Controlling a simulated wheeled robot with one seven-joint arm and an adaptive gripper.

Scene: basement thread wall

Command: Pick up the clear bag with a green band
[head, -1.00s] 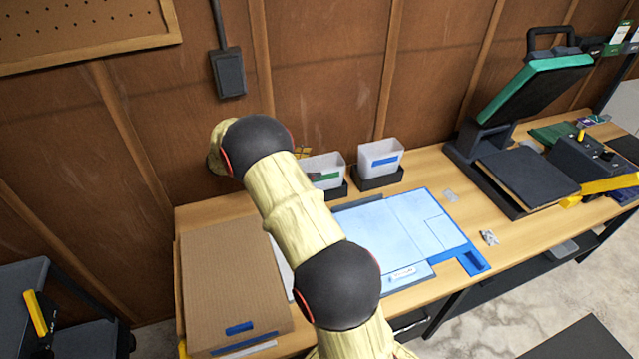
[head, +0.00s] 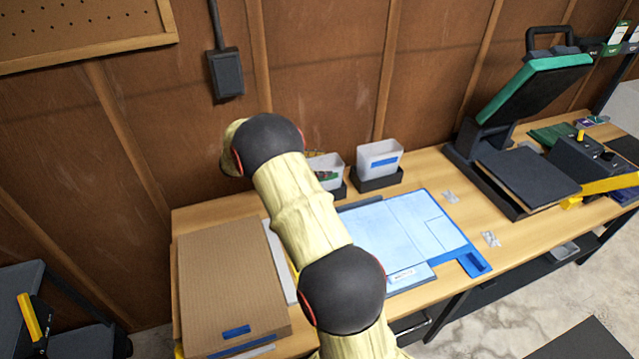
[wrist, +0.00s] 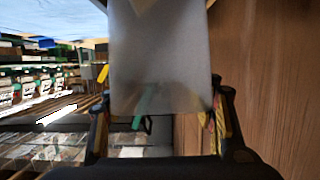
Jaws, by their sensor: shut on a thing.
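My gripper shows in the wrist view (wrist: 160,125), with a finger on each side and a pale grey, partly see-through sheet between them. A green streak at the sheet's lower edge fits the clear bag with a green band (wrist: 160,60). My gripper is shut on it, though the contact is blurred. In the head view my arm hides the gripper, near a whitish container (head: 327,164) with green on its front. I cannot tell there whether this container is the held bag.
A whitish container with a blue band (head: 380,160) stands in a black tray close to the right. A blue mat (head: 440,226), a cardboard sheet (head: 225,285) and a heat press (head: 525,175) occupy the bench. The wooden wall (head: 330,60) is close behind.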

